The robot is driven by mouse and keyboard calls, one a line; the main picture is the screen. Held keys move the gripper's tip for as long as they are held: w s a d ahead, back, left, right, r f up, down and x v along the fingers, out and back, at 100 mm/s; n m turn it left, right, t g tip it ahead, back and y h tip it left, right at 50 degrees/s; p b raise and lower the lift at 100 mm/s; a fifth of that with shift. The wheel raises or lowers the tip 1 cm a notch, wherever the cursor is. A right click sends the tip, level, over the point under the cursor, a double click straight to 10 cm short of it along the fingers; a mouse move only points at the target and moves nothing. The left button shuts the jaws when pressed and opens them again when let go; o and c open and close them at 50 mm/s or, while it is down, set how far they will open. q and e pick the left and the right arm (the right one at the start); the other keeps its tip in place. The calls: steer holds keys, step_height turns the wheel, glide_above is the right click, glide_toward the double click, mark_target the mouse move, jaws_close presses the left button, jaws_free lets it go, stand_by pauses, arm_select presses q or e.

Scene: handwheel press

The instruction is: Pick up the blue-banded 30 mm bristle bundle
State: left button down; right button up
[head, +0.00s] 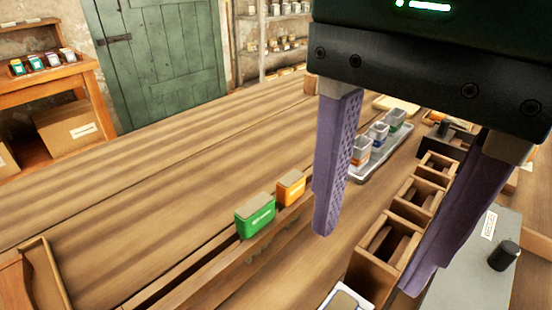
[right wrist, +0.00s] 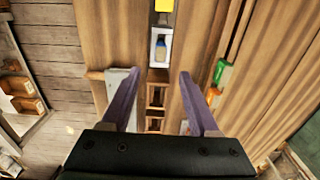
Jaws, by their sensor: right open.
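Several small bristle bundles stand in a row on a grey tray (head: 366,176) in the head view. The one with the blue band (head: 378,134) is in the middle, between an orange-banded one (head: 361,151) and a green-banded one (head: 396,119). My right gripper (head: 372,262) is open and empty, in front of the tray and nearer the camera; one finger stands just left of the tray. In the right wrist view its fingers (right wrist: 159,74) are spread above the wooden compartments, and the bundles cannot be made out. My left gripper is not in view.
Wooden compartments (head: 391,240) stand between the fingers. A green box (head: 255,215) and an orange box (head: 291,187) sit in a rack on the left. A white tray (right wrist: 152,57) holds a blue item.

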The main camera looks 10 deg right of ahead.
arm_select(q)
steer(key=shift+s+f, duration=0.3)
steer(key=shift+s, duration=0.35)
arm_select(e)
glide_above(342, 307)
step_height(342, 307, down, 4)
steer(key=shift+s+f, duration=0.15)
steer(key=shift+f, duration=0.1)
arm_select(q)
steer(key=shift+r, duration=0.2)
arm_select(e)
step_height(342, 307, down, 6)
steer(key=shift+r, duration=0.25)
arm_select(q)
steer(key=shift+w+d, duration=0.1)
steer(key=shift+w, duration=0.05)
arm_select(e)
jaws_close()
